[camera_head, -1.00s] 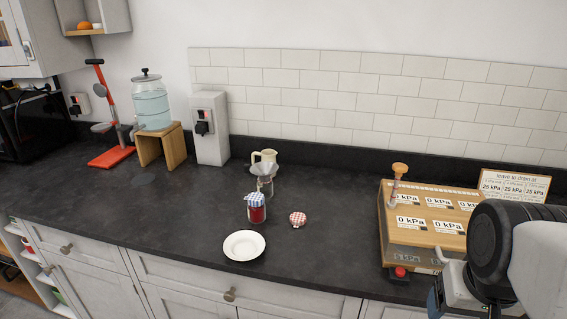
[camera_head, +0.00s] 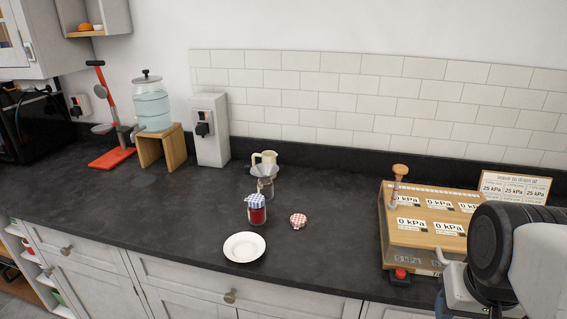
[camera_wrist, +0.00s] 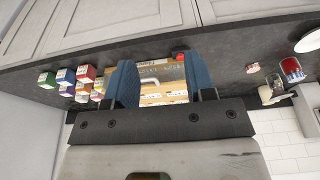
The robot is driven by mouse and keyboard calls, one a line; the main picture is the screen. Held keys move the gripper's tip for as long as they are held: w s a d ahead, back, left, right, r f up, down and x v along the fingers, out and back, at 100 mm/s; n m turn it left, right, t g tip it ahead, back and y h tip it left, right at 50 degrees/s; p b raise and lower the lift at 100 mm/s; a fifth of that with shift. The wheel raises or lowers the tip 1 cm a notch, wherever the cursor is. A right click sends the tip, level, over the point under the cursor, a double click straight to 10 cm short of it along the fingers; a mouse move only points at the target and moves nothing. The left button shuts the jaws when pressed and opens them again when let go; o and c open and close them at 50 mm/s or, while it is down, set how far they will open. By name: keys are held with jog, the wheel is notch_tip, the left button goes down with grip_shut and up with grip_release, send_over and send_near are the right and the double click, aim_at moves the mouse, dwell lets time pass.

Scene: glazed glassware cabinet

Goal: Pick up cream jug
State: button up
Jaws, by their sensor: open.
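The cream jug (camera_head: 265,158) stands upright on the dark worktop near the back wall, with its handle to the left. A glass vessel with a funnel-shaped top (camera_head: 265,178) stands just in front of it and hides its lower part. In the wrist view my gripper (camera_wrist: 160,78) has its two blue fingers apart with nothing held between them; it is far from the jug. In the head view my arm is at the lower right and the gripper is mostly hidden.
A red jar with a checked lid (camera_head: 256,210), a loose lid (camera_head: 298,221) and a white plate (camera_head: 244,247) lie in front of the jug. A wooden-topped case with kPa labels (camera_head: 425,222) stands on the right. The worktop between case and jug is clear.

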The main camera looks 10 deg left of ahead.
dwell(0.3)
jog(key=w+a+r+n, duration=0.35)
jog(key=w+a, duration=0.25)
jog(key=w, duration=0.8)
jog(key=w+a+r+n+g, duration=0.1)
jog(key=w+a+r+n, duration=0.4)
jog(key=w, duration=0.8)
jog(key=w+a+r+n, duration=0.1)
jog(key=w+a+r, duration=0.1)
jog(key=w+a, duration=0.9)
jog(key=w+a+f+n, duration=0.25)
jog(key=w+a, duration=0.35)
jog(key=w, duration=0.3)
jog(key=w+a+f+n, duration=0.2)
jog(key=w+a+f, duration=0.1)
jog(key=w+a, duration=0.55)
jog(key=w+a+f+n, duration=0.1)
jog(key=w+a+f, duration=0.3)
jog(key=a, duration=0.2)
jog(key=w+a+f+n+g, duration=0.1)
jog(key=w+a+f+n, duration=0.1)
jog(key=a, duration=0.4)
jog(key=w+a+f+n, duration=0.2)
jog(key=w+a+f, duration=0.3)
jog(key=a+f, duration=0.2)
jog(key=shift+w+g, duration=0.3)
jog(key=shift+w+a+f+n, duration=0.15)
jog(key=shift+a+f+n, duration=0.15)
jog(key=shift+a, duration=0.05)
